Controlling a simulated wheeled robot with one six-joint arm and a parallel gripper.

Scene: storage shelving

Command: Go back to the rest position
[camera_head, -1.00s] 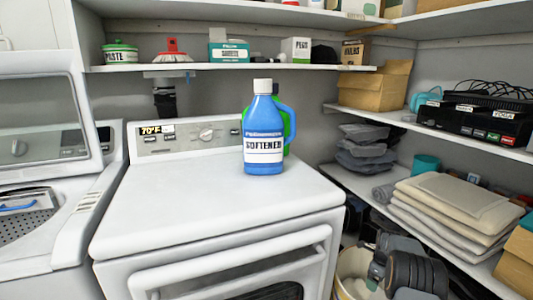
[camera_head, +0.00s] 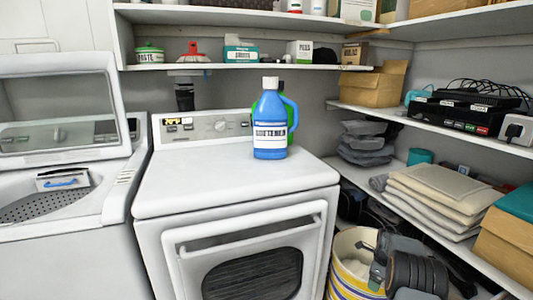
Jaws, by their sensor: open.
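My arm is folded low at the right of the picture. My gripper (camera_head: 376,274) seems to be the grey part at its left side, in front of a striped bucket, with the jaws open. Nothing shows held in it. Its fingertips are small and partly lost against the dark arm joints, so their exact shape is hard to see. The arm stands apart from the blue softener bottle (camera_head: 270,132), which is upright on the white dryer (camera_head: 215,180).
A green container stands behind the bottle. An open-lidded washer (camera_head: 60,215) is at left. The striped bucket (camera_head: 345,265) stands beside the dryer. Right shelves hold folded cloths (camera_head: 440,195), a cardboard box (camera_head: 370,88) and black devices (camera_head: 460,112). The dryer top is mostly clear.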

